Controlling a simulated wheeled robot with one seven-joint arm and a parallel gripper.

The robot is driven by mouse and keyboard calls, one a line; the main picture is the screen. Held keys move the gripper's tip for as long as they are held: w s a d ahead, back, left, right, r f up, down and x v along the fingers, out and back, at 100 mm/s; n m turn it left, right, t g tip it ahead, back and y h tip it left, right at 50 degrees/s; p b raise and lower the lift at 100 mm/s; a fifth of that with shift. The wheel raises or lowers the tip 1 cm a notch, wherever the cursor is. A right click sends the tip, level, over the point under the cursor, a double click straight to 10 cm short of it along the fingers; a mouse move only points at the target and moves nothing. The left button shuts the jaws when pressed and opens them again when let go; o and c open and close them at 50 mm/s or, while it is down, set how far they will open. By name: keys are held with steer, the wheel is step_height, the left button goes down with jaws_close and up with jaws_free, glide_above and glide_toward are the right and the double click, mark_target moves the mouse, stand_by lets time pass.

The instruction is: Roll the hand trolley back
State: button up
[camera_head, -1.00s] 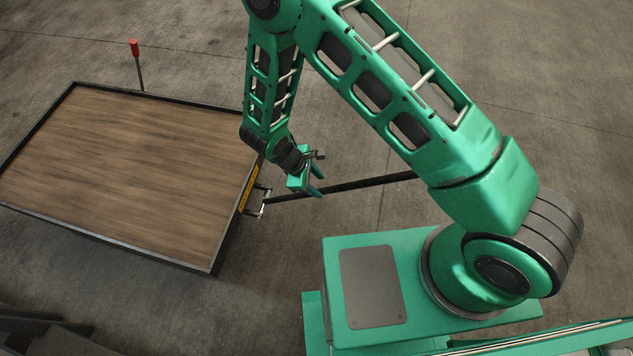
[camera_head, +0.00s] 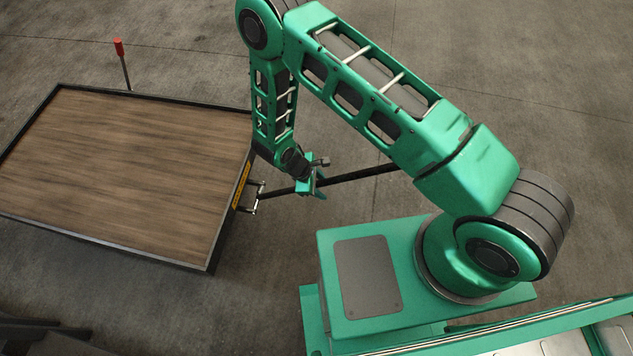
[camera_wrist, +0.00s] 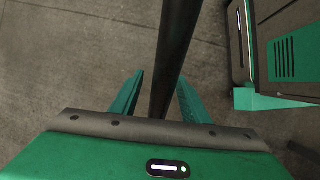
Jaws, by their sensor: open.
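The hand trolley (camera_head: 130,165) has a flat brown wooden deck with a dark rim and stands at the left in the head view. Its dark drawbar (camera_head: 345,179) runs right from a hinge bracket (camera_head: 252,196) on the deck's near-right edge, and its far end is hidden behind my arm. My gripper (camera_head: 316,190) is at the bar, a little out from the bracket. In the wrist view the drawbar (camera_wrist: 175,60) runs between the two green fingers of my gripper (camera_wrist: 160,95), which are apart with a gap on each side of the bar.
A thin post with a red top (camera_head: 119,48) stands at the trolley's far side. My green base is at the lower right. A dark object (camera_head: 40,335) sits at the lower left corner. The concrete floor behind the drawbar is clear.

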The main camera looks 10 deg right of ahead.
steer(key=shift+d+f, duration=0.2)
steer(key=shift+f, duration=0.2)
jaws_close()
stand_by(1.3)
